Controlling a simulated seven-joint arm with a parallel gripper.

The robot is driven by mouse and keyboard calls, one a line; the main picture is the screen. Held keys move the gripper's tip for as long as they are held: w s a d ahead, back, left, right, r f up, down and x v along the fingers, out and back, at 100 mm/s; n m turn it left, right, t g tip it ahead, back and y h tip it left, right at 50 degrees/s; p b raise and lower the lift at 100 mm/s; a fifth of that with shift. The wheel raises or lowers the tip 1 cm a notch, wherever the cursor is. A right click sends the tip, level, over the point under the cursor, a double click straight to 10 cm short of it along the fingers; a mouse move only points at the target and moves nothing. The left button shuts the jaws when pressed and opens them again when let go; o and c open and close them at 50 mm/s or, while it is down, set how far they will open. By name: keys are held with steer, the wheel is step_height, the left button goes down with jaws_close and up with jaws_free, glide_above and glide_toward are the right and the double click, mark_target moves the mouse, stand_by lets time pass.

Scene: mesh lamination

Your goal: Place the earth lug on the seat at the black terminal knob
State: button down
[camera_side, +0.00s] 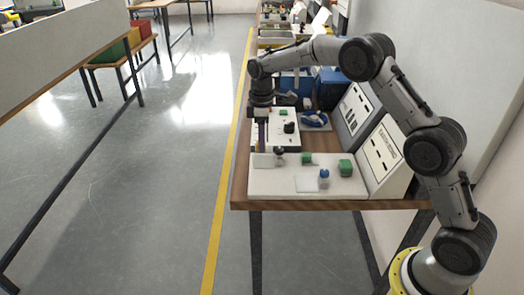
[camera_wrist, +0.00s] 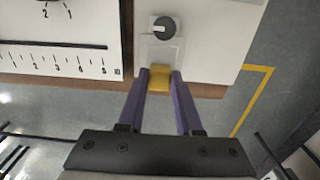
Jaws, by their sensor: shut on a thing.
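My gripper (camera_wrist: 160,77) points down and is shut on a small yellow piece, which I take to be the earth lug (camera_wrist: 160,80). In the side view my gripper (camera_side: 261,146) is above the left part of the near white board, and the lug is too small to make out. The black terminal knob (camera_wrist: 164,28) stands just beyond the fingertips in the wrist view and also shows in the side view (camera_side: 280,151). A pale square seat (camera_wrist: 163,49) lies beside the knob, between it and the lug. I cannot tell whether the lug touches it.
The near white board (camera_side: 285,188) also carries a blue knob (camera_side: 324,174), a pale square (camera_side: 307,183) and green blocks (camera_side: 345,168). Sloped panels (camera_side: 387,158) stand on the right. The wooden table edge (camera_wrist: 205,90) is close to the fingers.

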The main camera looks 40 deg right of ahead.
steer(key=shift+f, duration=1.8)
steer(key=shift+f, duration=0.2)
steer(key=c, duration=0.6)
jaws_free()
steer(key=shift+r, duration=0.1)
step_height(320, 180, up, 12)
steer(key=shift+r, duration=0.15)
